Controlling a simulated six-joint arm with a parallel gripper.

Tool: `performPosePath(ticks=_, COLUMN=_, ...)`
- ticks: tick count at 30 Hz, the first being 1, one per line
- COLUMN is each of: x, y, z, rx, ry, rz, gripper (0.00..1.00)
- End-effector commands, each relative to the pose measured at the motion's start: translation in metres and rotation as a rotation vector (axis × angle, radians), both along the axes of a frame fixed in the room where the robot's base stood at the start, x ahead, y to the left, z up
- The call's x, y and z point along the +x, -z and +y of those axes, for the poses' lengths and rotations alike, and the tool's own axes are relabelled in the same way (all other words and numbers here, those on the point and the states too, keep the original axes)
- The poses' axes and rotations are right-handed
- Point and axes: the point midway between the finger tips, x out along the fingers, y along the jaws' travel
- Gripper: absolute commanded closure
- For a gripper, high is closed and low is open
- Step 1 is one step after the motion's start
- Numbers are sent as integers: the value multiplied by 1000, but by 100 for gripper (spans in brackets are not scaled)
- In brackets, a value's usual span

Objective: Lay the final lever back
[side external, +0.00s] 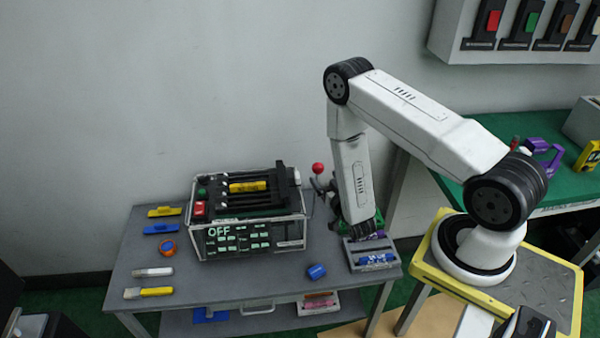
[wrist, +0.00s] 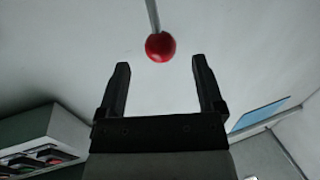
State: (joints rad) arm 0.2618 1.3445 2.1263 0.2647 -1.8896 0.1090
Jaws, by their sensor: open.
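A lever with a red ball knob (side external: 318,168) stands up at the right side of the caged box on the grey table. In the wrist view the red knob (wrist: 160,46) hangs on a thin grey rod, just beyond and between my fingertips. My gripper (wrist: 160,85) is open, with nothing between its two black fingers. In the side view my gripper is dark and close to the lever, partly hidden by my forearm. The lever's foot is hard to make out there. The caged box (side external: 250,215) carries an "OFF" label and black bars on top.
A blue cylinder (side external: 316,271) and a grey tray (side external: 372,252) are at the right. The table front is mostly clear.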

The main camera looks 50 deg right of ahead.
Motion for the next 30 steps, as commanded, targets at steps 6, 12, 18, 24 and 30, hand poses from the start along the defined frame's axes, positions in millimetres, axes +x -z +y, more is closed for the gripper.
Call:
performPosePath(ticks=6, x=20, y=-1, z=-12, rx=-2, ry=1, rz=-3, gripper=14)
performPosePath(ticks=12, x=42, y=-1, z=-24, rx=-1, ry=0, rz=-3, gripper=14)
performPosePath(ticks=18, x=57, y=-1, z=-32, rx=0, ry=0, rz=-1, gripper=14)
performPosePath(ticks=24, x=61, y=-1, z=-34, rx=0, ry=-1, rz=0, gripper=14)
performPosePath(ticks=30, x=61, y=-1, z=-34, rx=0, ry=-1, rz=0, gripper=17)
